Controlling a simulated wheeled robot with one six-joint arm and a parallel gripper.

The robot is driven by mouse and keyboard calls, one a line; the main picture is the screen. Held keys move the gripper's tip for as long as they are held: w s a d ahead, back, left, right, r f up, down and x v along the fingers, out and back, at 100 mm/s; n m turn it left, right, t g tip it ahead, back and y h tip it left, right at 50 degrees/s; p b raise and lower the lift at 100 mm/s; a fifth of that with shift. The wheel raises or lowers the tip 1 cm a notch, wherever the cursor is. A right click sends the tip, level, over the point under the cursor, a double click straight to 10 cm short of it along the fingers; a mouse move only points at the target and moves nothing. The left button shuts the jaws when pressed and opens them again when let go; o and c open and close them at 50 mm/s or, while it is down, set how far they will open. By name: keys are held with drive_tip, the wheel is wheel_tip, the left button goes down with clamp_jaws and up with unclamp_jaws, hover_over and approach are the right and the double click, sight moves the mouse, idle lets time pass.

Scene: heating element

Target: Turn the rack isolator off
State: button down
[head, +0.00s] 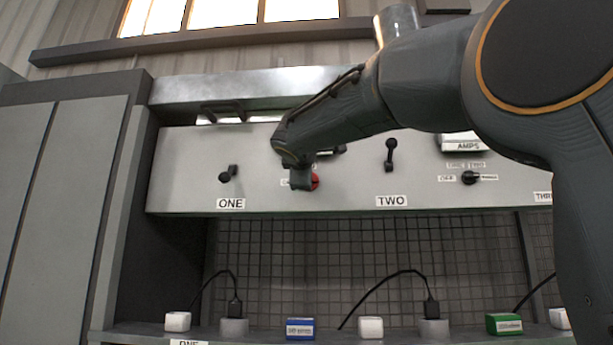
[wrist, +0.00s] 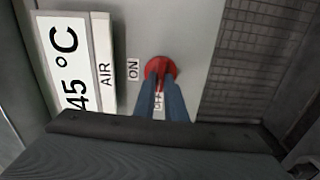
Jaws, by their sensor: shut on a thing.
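The rack isolator is a red rotary switch (wrist: 160,67) on the grey panel, with an ON label (wrist: 133,69) to its left in the wrist view. An OFF label (wrist: 158,101) shows partly between my fingers, below the switch. My gripper (wrist: 161,85) has both fingertips at the red handle and is shut on it. The handle seems to point down towards the OFF label, but the fingers partly hide it.
In the wrist view a display (wrist: 70,60) reading 45 °C stands left of the switch. A shelf below holds blocks and cables.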

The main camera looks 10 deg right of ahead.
drive_tip(key=shift+n, duration=0.4)
drive_tip(key=c, duration=1.8)
unclamp_jaws()
drive_tip(key=shift+s, duration=0.15)
drive_tip(key=b+v, duration=0.2)
drive_tip(key=v, duration=0.5)
drive_tip(key=shift+s, duration=0.25)
drive_tip(key=shift+a, duration=0.1)
